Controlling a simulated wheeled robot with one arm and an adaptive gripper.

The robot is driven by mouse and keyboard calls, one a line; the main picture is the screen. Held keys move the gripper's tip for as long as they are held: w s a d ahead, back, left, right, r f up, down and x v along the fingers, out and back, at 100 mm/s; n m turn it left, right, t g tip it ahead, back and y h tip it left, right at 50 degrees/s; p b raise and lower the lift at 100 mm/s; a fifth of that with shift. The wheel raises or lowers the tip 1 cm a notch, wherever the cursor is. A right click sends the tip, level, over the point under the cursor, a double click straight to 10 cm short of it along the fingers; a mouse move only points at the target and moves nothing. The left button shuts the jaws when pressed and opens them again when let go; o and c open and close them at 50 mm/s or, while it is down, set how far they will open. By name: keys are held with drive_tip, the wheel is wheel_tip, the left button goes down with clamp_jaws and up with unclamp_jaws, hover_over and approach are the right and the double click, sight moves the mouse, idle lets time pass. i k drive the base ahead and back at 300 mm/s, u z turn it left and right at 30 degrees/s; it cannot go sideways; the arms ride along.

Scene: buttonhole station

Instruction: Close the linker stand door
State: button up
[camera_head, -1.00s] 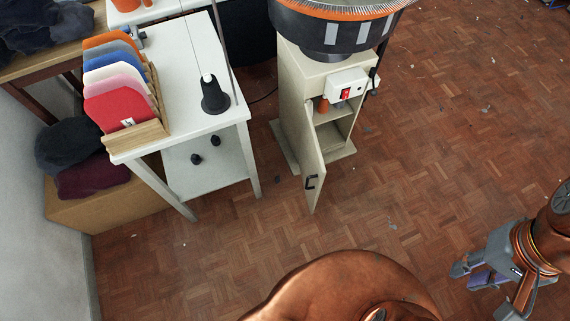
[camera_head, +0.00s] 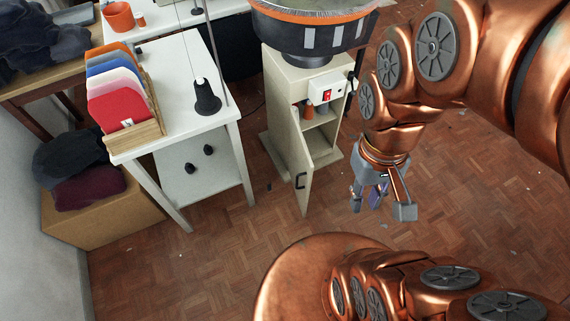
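The linker stand (camera_head: 287,95) is a cream cabinet under a round dial machine (camera_head: 308,30) with an orange ring. Its door (camera_head: 303,184) stands open, swung out toward me, with a dark handle (camera_head: 300,181) near its free edge. Inside, a shelf and an orange-brown item (camera_head: 309,110) show. My gripper (camera_head: 381,208) hangs to the right of the door, apart from it, over the floor. Its fingers are spread, with nothing seen between them.
A white table (camera_head: 180,60) with colored panels in a wooden rack (camera_head: 150,128) and a black cone (camera_head: 206,96) stands left of the stand. A cardboard box (camera_head: 100,213) with dark cloth sits at far left. The parquet floor (camera_head: 225,265) before the door is clear.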

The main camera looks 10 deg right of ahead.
sight(301, 166)
drive_tip(key=i, duration=0.45)
drive_tip(key=z, duration=1.9)
drive_tip(key=k, duration=0.8)
drive_tip(key=u, duration=2.95)
